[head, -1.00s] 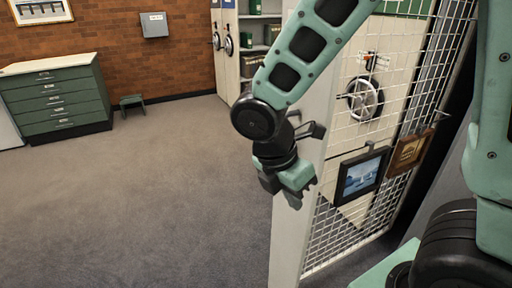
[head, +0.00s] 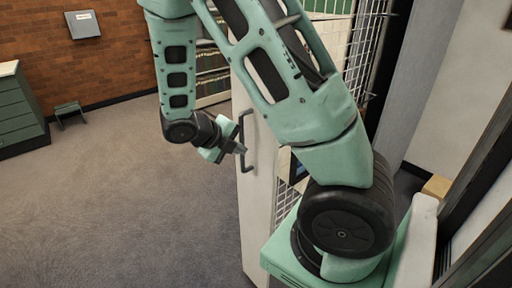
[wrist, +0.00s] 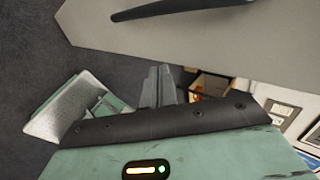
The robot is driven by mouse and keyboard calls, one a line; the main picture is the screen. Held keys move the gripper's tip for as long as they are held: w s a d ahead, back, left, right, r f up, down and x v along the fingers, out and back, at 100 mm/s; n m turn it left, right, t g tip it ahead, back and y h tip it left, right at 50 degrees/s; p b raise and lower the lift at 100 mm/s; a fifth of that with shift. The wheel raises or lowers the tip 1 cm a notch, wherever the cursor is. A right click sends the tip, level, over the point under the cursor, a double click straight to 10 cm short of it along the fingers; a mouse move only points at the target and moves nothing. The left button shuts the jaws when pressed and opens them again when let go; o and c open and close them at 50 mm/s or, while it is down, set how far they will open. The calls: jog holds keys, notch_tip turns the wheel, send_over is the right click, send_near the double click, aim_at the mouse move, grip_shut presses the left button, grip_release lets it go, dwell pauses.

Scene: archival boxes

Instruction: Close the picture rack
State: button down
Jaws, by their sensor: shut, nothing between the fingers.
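The picture rack is a pulled-out mesh panel (head: 363,48) with a cream front post (head: 257,205). A black bar handle (head: 245,150) is fixed on that post. My gripper (head: 238,149) is shut and empty, with its tips beside the handle in the head view. In the wrist view the shut fingers (wrist: 158,84) point at the edge of the pale post (wrist: 195,35). The dark handle (wrist: 180,8) lies past the fingertips there, with a gap between. My arm hides much of the mesh and most of the hung pictures. A framed picture (wrist: 284,115) shows at the right of the wrist view.
Open grey carpet (head: 130,210) lies left of the rack. A green drawer cabinet (head: 17,110) and a small green stool (head: 70,112) stand at the far left. Shelves (head: 212,72) stand behind my arm. A dark frame edge (head: 470,180) and pale wall are close on the right.

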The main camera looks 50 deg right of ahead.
aim_at(265, 151)
jog(key=d+f, duration=0.1)
jog(key=d, duration=0.1)
jog(key=s+d, duration=0.1)
jog(key=d, duration=0.1)
jog(key=d+f, duration=0.1)
jog(key=d, duration=0.1)
jog(key=shift+s+f+p, duration=0.25)
jog(key=shift+f+p, duration=0.05)
jog(key=shift+f, duration=0.05)
jog(key=shift+s+d, duration=0.1)
jog(key=shift+d, duration=0.35)
